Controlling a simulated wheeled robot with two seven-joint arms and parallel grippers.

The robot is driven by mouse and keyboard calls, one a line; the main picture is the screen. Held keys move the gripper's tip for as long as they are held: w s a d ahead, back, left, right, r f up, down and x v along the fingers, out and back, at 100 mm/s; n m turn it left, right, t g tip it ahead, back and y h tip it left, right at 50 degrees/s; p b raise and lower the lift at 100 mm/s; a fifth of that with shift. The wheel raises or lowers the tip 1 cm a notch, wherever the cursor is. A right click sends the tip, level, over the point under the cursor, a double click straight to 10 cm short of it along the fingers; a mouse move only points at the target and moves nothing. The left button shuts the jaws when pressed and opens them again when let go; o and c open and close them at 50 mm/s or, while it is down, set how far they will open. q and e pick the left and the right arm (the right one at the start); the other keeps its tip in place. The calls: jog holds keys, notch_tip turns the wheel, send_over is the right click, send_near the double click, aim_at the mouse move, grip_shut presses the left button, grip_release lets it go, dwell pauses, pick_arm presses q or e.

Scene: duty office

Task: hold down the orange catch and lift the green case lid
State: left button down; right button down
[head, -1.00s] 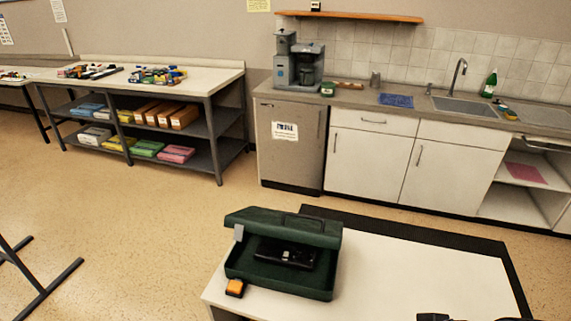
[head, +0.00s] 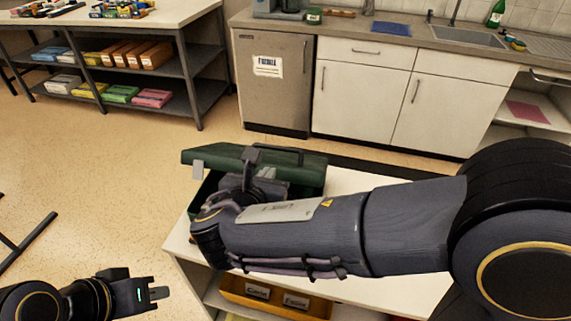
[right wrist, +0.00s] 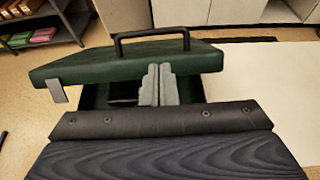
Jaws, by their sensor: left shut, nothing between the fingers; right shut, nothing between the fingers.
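The green case lid (head: 222,157) stands partly raised on the white table, with its black handle (right wrist: 150,36) on top. The lid also shows in the right wrist view (right wrist: 105,64), with a pale grey tab (right wrist: 58,93) at its left end. My right gripper (right wrist: 158,70) is shut and empty at the lid's front edge, over the dark case opening; I cannot tell whether it touches the lid. My right forearm covers the case front in the head view, and the orange catch is hidden. My left gripper (head: 160,293) is shut and empty, low and left, away from the table.
The white table top (head: 350,182) is bare to the right of the case. An orange bin (head: 232,292) sits on the shelf below. White cupboards (head: 360,90) and a shelf unit (head: 190,75) stand behind. Open floor lies to the left.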

aim_at(279, 165)
jog(key=x, duration=0.9)
jog(key=shift+w+f, duration=0.15)
jog(key=shift+w, duration=0.2)
jog(key=shift+d+p, duration=0.1)
jog(key=shift+p, duration=0.25)
